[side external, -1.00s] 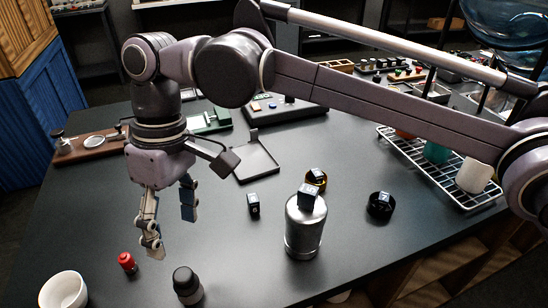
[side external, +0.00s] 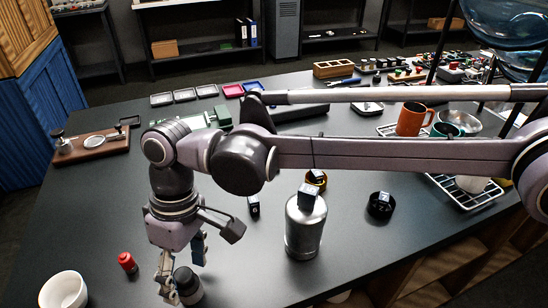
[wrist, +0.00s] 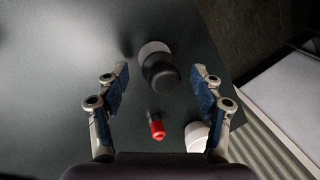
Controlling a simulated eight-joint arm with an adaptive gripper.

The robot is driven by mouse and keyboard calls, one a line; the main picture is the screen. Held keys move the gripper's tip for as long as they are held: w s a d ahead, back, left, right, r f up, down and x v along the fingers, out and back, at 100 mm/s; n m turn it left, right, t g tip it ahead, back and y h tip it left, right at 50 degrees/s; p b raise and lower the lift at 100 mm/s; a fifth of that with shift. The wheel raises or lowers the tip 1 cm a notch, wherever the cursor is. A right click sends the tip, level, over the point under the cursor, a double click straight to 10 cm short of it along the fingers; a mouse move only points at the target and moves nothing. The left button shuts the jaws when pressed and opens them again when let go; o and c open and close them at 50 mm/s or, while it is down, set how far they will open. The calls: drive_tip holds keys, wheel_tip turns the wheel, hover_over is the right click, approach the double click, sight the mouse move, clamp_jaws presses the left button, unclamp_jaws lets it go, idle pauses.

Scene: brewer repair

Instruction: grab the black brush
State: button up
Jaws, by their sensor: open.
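The black item that I take for the brush (wrist: 160,72) has a rounded black top and a paler grey part beyond it. It stands on the dark table near the front edge. In the side view the brush (side external: 188,288) is partly hidden by my fingers. My gripper (side external: 183,262) is low, pointing down right at it. In the wrist view my gripper (wrist: 160,80) is open, with one blue-padded finger on each side of the brush and gaps between. No contact shows.
A small red item (side external: 127,262) and a white bowl (side external: 64,290) stand to the left. A metal canister (side external: 305,232) with a small dark cube on top stands to the right.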

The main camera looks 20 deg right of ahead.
drive_tip(key=shift+f, duration=0.4)
drive_tip(key=c, duration=1.3)
